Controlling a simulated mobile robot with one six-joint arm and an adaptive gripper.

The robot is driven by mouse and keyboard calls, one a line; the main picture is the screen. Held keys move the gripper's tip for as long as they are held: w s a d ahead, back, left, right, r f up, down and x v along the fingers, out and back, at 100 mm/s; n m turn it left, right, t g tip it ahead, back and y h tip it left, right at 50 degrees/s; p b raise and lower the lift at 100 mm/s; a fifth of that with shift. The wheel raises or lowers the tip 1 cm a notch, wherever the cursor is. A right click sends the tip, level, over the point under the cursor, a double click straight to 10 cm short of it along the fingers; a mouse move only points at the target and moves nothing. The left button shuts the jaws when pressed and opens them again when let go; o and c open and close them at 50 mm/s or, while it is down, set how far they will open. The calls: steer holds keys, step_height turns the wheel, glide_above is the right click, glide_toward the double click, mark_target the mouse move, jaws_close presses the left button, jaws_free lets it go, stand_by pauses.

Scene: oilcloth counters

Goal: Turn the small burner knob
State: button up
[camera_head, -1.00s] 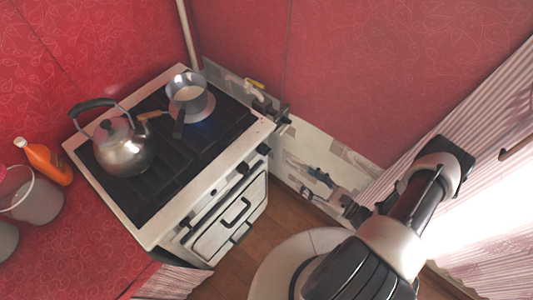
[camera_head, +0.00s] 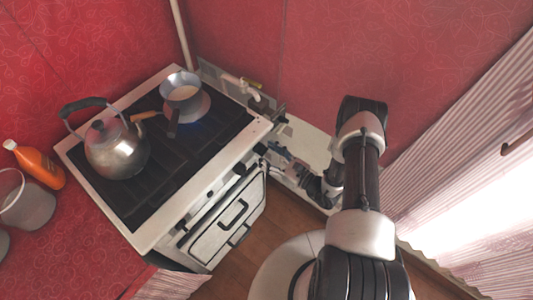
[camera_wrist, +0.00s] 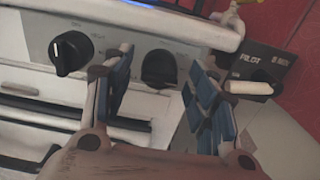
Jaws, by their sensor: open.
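The stove's front panel (camera_wrist: 110,25) carries black round knobs. In the wrist view one knob (camera_wrist: 72,53) is at the left with a white pointer line, and a second knob (camera_wrist: 159,66) is at the middle. I cannot read which knob belongs to the small burner. My gripper (camera_wrist: 157,78) is open, with its blue-padded fingers either side of the middle knob in the picture. Contact with it cannot be told. In the head view my gripper (camera_head: 275,153) is at the stove's front right corner. A black knob (camera_head: 240,168) shows left of it.
A saucepan (camera_head: 183,97) stands over a blue flame on the rear burner, and a kettle (camera_head: 116,150) stands on the stovetop. In the wrist view a black box marked PILOT (camera_wrist: 263,62) with a white lever (camera_wrist: 249,87) is close right of my fingers.

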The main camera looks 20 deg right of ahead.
steer(key=shift+w+a, duration=0.2)
steer(key=shift+w, duration=0.15)
steer(key=shift+c, duration=0.3)
steer(key=c, duration=1)
